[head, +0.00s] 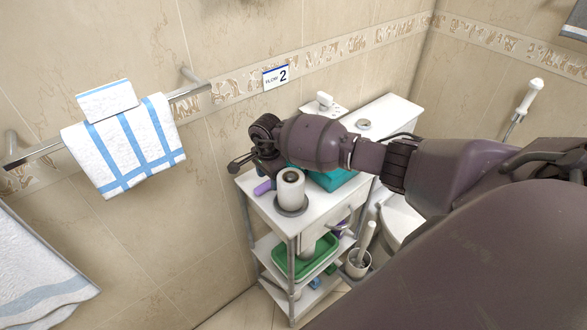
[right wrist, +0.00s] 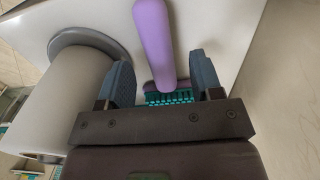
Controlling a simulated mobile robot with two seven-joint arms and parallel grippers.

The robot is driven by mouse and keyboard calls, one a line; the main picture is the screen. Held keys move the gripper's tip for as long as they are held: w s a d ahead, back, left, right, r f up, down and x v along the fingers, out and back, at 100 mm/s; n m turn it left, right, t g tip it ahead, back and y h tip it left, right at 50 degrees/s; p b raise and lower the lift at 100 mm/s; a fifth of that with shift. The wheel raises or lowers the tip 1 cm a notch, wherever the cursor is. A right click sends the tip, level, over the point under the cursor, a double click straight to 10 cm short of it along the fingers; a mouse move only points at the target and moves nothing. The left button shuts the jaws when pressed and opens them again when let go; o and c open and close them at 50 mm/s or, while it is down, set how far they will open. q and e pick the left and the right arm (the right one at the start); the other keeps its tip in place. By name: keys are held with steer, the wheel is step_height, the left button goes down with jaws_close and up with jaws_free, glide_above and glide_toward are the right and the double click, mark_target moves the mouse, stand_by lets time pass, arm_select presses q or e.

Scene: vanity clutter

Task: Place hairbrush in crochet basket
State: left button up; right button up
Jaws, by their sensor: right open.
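The purple hairbrush (head: 263,187) lies on the white top of a shelf cart, beside a paper roll. In the right wrist view its purple handle (right wrist: 153,40) points away and its teal bristles (right wrist: 170,98) show near the gripper's base. My right gripper (head: 240,163) is over the cart's left end. In the right wrist view the open fingers (right wrist: 163,78) stand on either side of the brush, with gaps; I cannot tell the height. A teal box-like thing, apparently the crochet basket (head: 335,180), is on the cart behind the roll, partly hidden by my right arm. My left gripper is out of view.
The paper roll (head: 291,188) stands upright on a grey round base close to the brush, left of the gripper in the right wrist view (right wrist: 75,85). A green tray (head: 305,262) is on a lower shelf. A towel rail (head: 190,90) is on the wall at left.

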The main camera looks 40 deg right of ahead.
steer(key=shift+f, duration=0.75)
steer(key=c, duration=1.1)
steer(key=shift+r, duration=0.1)
